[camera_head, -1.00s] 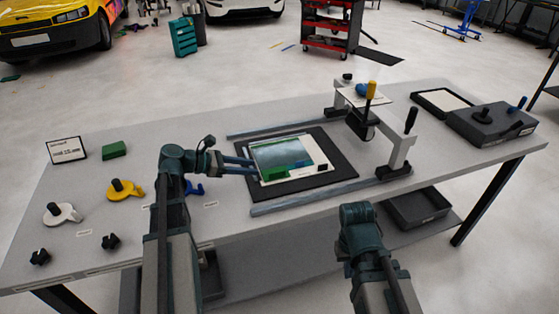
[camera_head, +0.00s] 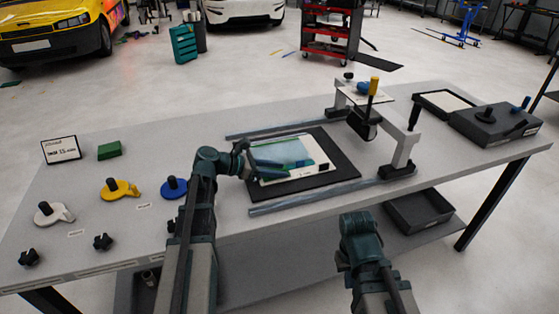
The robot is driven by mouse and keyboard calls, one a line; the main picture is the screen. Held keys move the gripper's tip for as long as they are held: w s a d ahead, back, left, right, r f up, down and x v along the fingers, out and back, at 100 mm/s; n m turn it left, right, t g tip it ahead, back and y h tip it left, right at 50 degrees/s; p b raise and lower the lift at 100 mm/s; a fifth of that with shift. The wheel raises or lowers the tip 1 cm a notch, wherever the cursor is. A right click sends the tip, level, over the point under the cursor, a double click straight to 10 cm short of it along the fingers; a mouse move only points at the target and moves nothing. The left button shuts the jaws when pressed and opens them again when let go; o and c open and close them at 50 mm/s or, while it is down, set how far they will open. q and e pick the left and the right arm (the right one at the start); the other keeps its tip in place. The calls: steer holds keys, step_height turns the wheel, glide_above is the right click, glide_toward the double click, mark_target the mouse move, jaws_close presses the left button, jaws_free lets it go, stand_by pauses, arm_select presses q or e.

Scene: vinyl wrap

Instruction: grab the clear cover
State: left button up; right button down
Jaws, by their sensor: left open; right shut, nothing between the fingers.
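The clear cover (camera_head: 292,150) looks like a thin, pale see-through sheet over a light panel (camera_head: 318,158). They lie on a black mat (camera_head: 345,175) in the middle of the workbench. My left gripper (camera_head: 282,166) is open over the left and near part of the panel, its fingers pointing right. I cannot tell whether a finger touches the cover. The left fingers hide part of the panel's near-left side. My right gripper (camera_head: 357,228) is shut and empty in front of the bench's near edge, away from the cover; its fingertips are hard to make out.
Two rails (camera_head: 330,194) flank the mat. A gantry with a yellow-topped handle (camera_head: 374,86) stands at its right. A dark case (camera_head: 495,124) sits right.

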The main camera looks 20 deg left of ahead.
arm_select(q)
steer(key=x, duration=0.3)
steer(key=shift+f+b, duration=0.1)
steer(key=shift+b, duration=0.2)
steer(key=shift+a, duration=0.1)
jaws_close()
arm_select(e)
steer(key=shift+f, duration=0.6)
arm_select(q)
steer(key=shift+r, duration=0.2)
arm_select(e)
steer(key=shift+r, duration=0.2)
